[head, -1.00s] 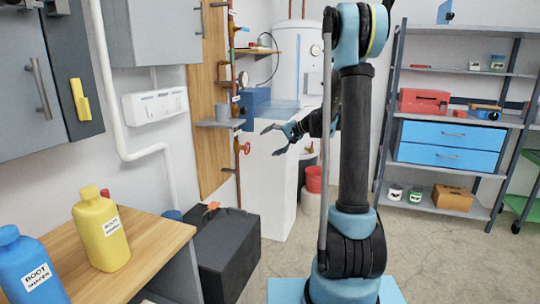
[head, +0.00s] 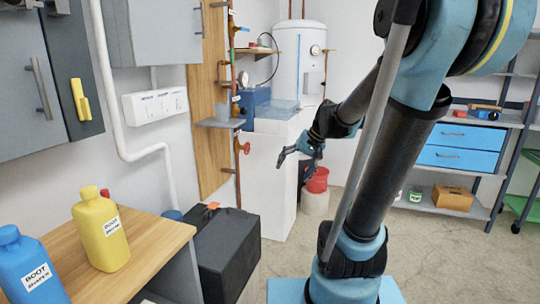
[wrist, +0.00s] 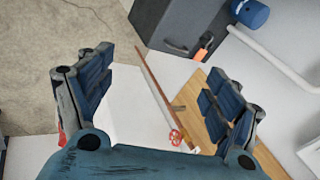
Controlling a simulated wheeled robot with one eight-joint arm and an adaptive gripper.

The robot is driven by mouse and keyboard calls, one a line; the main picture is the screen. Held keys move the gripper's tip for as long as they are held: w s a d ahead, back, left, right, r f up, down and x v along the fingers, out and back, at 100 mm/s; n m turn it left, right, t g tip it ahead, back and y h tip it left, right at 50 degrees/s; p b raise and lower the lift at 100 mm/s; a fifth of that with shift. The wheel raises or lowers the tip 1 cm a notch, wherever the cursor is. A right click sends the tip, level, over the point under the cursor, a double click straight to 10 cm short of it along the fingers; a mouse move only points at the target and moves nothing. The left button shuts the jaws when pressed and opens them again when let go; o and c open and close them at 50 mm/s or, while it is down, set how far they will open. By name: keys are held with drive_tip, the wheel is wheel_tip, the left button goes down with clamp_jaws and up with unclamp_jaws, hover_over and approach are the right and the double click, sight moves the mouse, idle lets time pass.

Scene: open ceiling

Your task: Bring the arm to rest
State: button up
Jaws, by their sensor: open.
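My gripper (head: 296,159) hangs in the air in the middle of the head view, in front of the white block (head: 272,178). Its fingers are apart and nothing is between them. In the wrist view my gripper (wrist: 158,105) also shows open, with its two blue finger pads spread to left and right. My arm reaches across the right half of the head view, with its elbow high at the upper right and the forearm sloping down to the left.
A yellow bottle (head: 101,236) and a blue bottle (head: 28,268) stand on the wooden worktop (head: 150,232) at the left. A dark toolbox (head: 220,250) is beside it. A red bucket (head: 317,180) stands behind my gripper. A shelf with blue drawers (head: 458,148) is at the right. The floor ahead is open.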

drive_tip(key=s+d+f+h, duration=0.1)
drive_tip(key=s+d+f, duration=0.2)
drive_tip(key=s, duration=0.3)
drive_tip(key=s+d+f+n+h, duration=0.1)
drive_tip(key=s+d+f+h, duration=0.1)
drive_tip(key=s, duration=0.4)
drive_tip(key=s+d+f+h, duration=0.2)
drive_tip(key=s+d+f, duration=0.2)
drive_tip(key=s+d, duration=0.1)
drive_tip(key=shift+s+d+f+g, duration=0.2)
drive_tip(key=shift+s+f+g, duration=0.15)
drive_tip(key=shift+s, duration=0.5)
drive_tip(key=shift+w+f, duration=0.2)
drive_tip(key=shift+w, duration=0.25)
